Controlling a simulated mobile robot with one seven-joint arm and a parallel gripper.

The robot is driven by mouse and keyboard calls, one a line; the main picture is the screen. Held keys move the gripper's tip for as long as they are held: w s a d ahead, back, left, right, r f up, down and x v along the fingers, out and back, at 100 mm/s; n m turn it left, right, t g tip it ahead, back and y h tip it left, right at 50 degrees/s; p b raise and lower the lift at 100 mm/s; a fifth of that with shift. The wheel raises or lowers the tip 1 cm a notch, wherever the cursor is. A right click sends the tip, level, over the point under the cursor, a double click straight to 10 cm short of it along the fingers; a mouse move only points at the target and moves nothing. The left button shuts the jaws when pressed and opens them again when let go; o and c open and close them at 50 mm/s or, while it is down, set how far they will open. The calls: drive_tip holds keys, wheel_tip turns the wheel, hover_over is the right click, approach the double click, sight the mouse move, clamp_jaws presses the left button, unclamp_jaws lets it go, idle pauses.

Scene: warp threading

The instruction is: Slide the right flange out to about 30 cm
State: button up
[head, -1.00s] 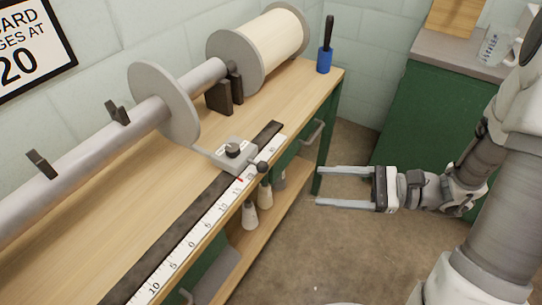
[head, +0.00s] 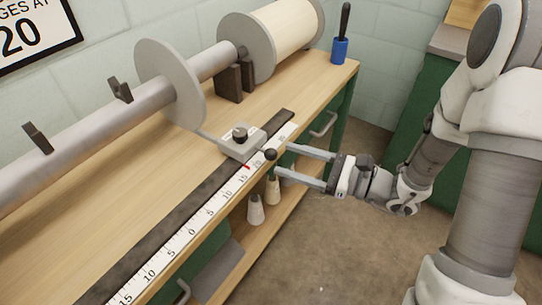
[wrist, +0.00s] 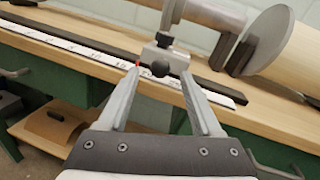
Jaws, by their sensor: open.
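The right flange (head: 170,82) is a grey disc on the long metal beam (head: 110,120). A bar joins it to a grey carriage (head: 243,143) with a dark knob on top, on the rail. A black ball handle (head: 270,154) sticks out from the carriage's front; it also shows in the wrist view (wrist: 160,68). A red pointer marks the white scale (head: 205,218) between 15 and 20. My gripper (head: 284,160) is open and empty. Its fingertips are close to the ball handle, on either side of it in the wrist view (wrist: 159,76). Contact cannot be told.
A dark rail (head: 150,238) runs along the wooden bench (head: 80,235), with free length right of the carriage. A cream roll (head: 287,38) and dark brackets (head: 236,80) stand behind. A blue cup (head: 340,49) is at the far corner. White cones (head: 256,208) stand on the lower shelf.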

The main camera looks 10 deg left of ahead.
sight(271, 154)
drive_tip(key=a, duration=0.2)
drive_tip(key=w+a, duration=0.1)
drive_tip(key=a, duration=0.2)
drive_tip(key=shift+b, duration=0.4)
clamp_jaws()
idle(1.0)
